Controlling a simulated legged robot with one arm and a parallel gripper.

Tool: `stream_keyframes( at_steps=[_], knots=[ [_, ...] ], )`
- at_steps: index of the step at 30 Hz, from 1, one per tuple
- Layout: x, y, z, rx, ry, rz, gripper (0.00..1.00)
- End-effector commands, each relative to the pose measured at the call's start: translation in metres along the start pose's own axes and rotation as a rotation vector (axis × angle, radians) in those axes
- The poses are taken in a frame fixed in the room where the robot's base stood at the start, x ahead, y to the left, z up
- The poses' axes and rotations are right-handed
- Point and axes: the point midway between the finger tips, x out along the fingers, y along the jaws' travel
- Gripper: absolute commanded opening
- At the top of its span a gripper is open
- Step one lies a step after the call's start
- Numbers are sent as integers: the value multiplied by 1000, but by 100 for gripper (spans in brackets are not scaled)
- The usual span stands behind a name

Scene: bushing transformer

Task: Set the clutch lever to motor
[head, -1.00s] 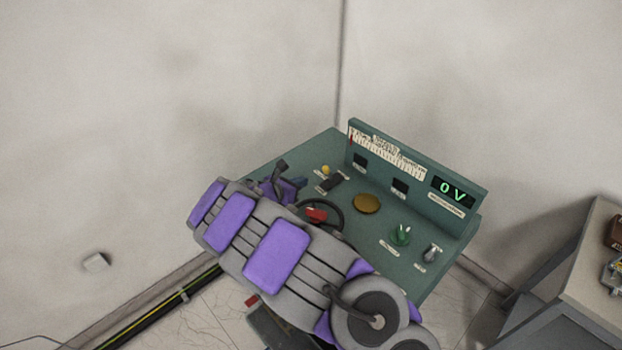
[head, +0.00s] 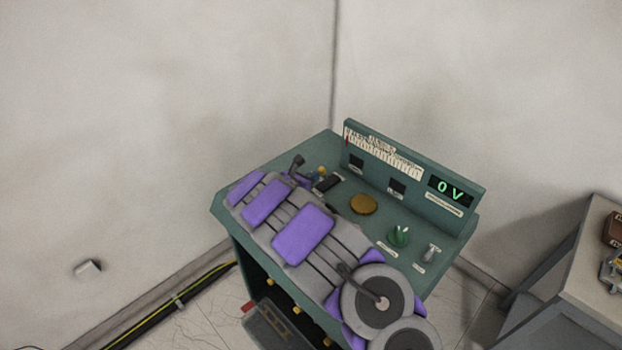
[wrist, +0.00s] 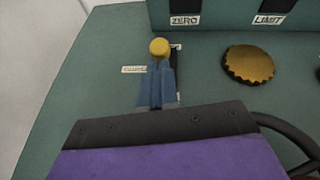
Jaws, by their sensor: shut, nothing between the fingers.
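The clutch lever shows as a yellow ball knob (wrist: 159,47) in the wrist view, beside a dark slot. A small white label (wrist: 135,69) lies left of it. In the head view the yellow knob (head: 321,170) is small, near the console's far left part. My gripper (wrist: 158,66) has its blue fingers together, just on the near side of the knob and overlapping its lower edge in the picture. Nothing shows between the fingers, and I cannot tell whether they touch the lever. The lever's shaft is hidden. In the head view my arm hides most of the gripper.
The green console (head: 455,255) carries a brass knob (head: 363,204), a green knob (head: 399,236) and a small grey switch (head: 431,252). A raised back panel has a display (head: 451,190) reading 0 V. A grey table (head: 575,265) stands at the right. Walls meet behind the console.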

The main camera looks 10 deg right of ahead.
Motion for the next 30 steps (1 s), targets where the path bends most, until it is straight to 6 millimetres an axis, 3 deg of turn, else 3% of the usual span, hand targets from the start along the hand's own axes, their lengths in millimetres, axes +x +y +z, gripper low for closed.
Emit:
stream_keyframes(
  at_steps=[14, 30],
  knots=[
    [3, -4, 13, 12, 73, 4, 0],
    [20, -8, 38, 41, 341, 35, 0]
  ],
)
